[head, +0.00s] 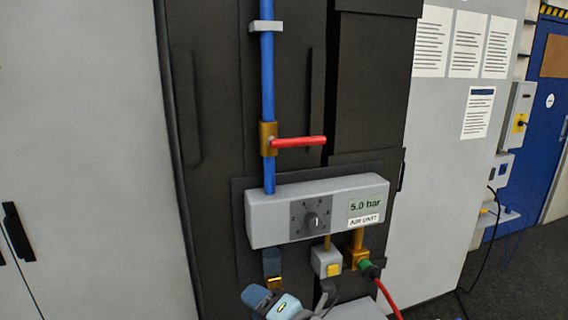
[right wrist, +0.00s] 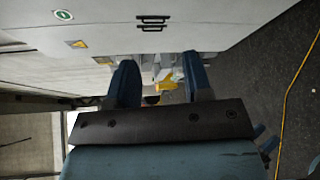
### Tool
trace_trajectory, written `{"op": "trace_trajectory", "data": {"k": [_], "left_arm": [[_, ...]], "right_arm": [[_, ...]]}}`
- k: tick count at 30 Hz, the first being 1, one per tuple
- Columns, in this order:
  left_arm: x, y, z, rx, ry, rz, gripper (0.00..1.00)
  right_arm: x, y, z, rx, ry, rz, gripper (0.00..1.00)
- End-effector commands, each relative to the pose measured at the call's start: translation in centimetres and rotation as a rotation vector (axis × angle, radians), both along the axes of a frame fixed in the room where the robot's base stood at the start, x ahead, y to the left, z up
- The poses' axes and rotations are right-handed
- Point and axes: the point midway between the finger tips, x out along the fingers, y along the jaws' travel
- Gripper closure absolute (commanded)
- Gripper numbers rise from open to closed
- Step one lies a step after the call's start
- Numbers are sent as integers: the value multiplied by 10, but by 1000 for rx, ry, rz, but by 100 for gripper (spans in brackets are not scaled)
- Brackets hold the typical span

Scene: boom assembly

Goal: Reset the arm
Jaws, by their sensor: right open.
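My right gripper (head: 278,303) is at the bottom of the head view, below the grey air unit (head: 270,220), partly cut off by the frame edge. In the right wrist view its two blue-grey fingers (right wrist: 160,82) stand apart, open, with nothing held between them. A small yellow part (right wrist: 167,80) shows beyond the gap. My left gripper is not in view.
Above the air unit, a blue pipe (head: 267,75) carries a red lever (head: 298,142) lying sideways. A red hose (head: 388,298) hangs from a green connector (head: 369,269). A yellow cable (right wrist: 290,90) crosses the dark floor.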

Motion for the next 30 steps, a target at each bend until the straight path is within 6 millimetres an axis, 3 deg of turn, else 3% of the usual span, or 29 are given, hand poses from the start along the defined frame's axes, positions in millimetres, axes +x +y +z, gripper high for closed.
{"op": "trace_trajectory", "data": {"k": [11,17,21,27,30], "left_arm": [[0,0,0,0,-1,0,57],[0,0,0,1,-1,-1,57],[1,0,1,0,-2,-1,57],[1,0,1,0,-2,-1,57],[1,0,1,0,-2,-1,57]], "right_arm": [[-34,-79,-134,645,673,-363,54],[-83,-142,-219,965,955,-627,54],[-132,-189,-274,1160,1096,-824,54],[-189,-234,-319,1335,1187,-1016,54],[-201,-244,-326,1371,1201,-1055,54]]}}
